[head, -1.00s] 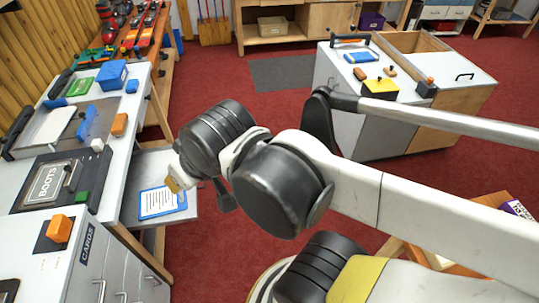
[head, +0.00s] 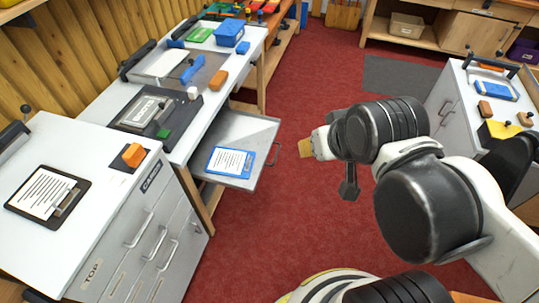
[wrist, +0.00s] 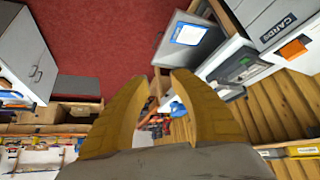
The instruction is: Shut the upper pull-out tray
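A grey pull-out tray (head: 248,128) sticks out from under the white bench, with a bar handle (head: 275,153) on its outer edge. A blue-framed sheet (head: 230,162) lies on it. No second tray shows below it, so I cannot tell its level from the pictures. My gripper (head: 305,148) is in the air right of the handle in the head view, apart from it. In the wrist view my gripper's yellow fingers (wrist: 158,78) are spread with nothing between them. The tray (wrist: 174,53) shows there beyond the fingers, at upper right.
A white cabinet (head: 95,150) marked CARDS, with several handles, stands left of the tray. The bench top (head: 105,97) carries a dark framed plate (head: 150,110) and small blocks. Another cabinet (head: 447,100) stands at right. Red carpet (head: 310,80) between them is clear.

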